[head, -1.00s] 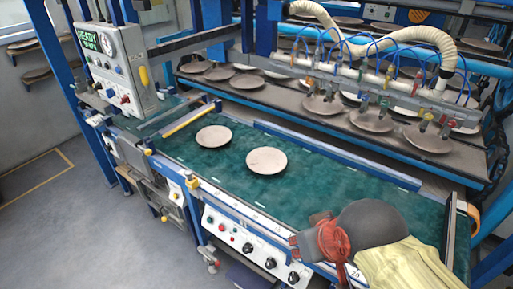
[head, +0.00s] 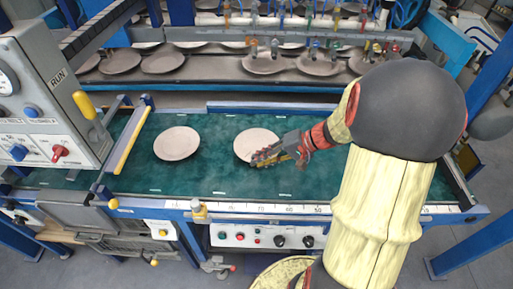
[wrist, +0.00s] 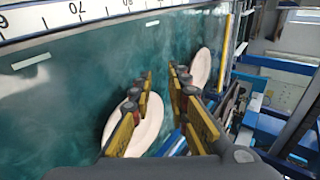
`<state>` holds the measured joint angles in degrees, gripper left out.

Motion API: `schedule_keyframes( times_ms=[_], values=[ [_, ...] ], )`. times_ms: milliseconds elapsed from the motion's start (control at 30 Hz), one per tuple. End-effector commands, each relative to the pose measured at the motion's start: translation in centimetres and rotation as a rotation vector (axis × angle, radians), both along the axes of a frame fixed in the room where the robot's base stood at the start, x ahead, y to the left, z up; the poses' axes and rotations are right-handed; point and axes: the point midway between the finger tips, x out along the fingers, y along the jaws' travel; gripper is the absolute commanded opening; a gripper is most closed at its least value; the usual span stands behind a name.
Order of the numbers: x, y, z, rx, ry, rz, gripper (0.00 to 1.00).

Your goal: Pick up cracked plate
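Two pale round plates lie flat on the green belt (head: 215,180). The left plate (head: 177,143) is clear of my gripper. The right plate (head: 250,138) is partly covered at its lower right by my gripper (head: 258,159). No crack can be made out on either plate at this size. In the wrist view my gripper (wrist: 161,75) is open, with its yellow-and-black fingers apart. The nearer plate (wrist: 152,128) shows behind and between the fingers, and the other plate (wrist: 203,66) lies beyond. Nothing is held. I cannot tell whether the fingers touch the nearer plate.
A rack with several plates (head: 163,63) runs behind the belt, under hoses and clips. A control box (head: 40,100) and a yellow-barred frame (head: 132,140) stand at the left. A ruler edge (head: 290,209) borders the front. The belt's lower left-middle is free.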

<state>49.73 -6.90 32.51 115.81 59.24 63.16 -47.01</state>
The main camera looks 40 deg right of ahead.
Motion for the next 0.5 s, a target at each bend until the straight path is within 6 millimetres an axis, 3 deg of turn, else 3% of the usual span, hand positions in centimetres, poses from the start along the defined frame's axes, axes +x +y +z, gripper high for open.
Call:
schedule_keyframes(
  times_ms=[33, 200, 333, 500],
  values=[
    [0.1, -2.8, -1.7, 0.051, -0.025, -0.079, 0.17],
    [0.0, -10.0, -5.2, 0.133, -0.135, -0.288, 0.17],
    [-0.6, -13.4, -6.8, 0.154, -0.187, -0.386, 0.17],
    [-0.4, -14.6, -7.9, 0.16, -0.211, -0.427, 0.17]
  ],
)
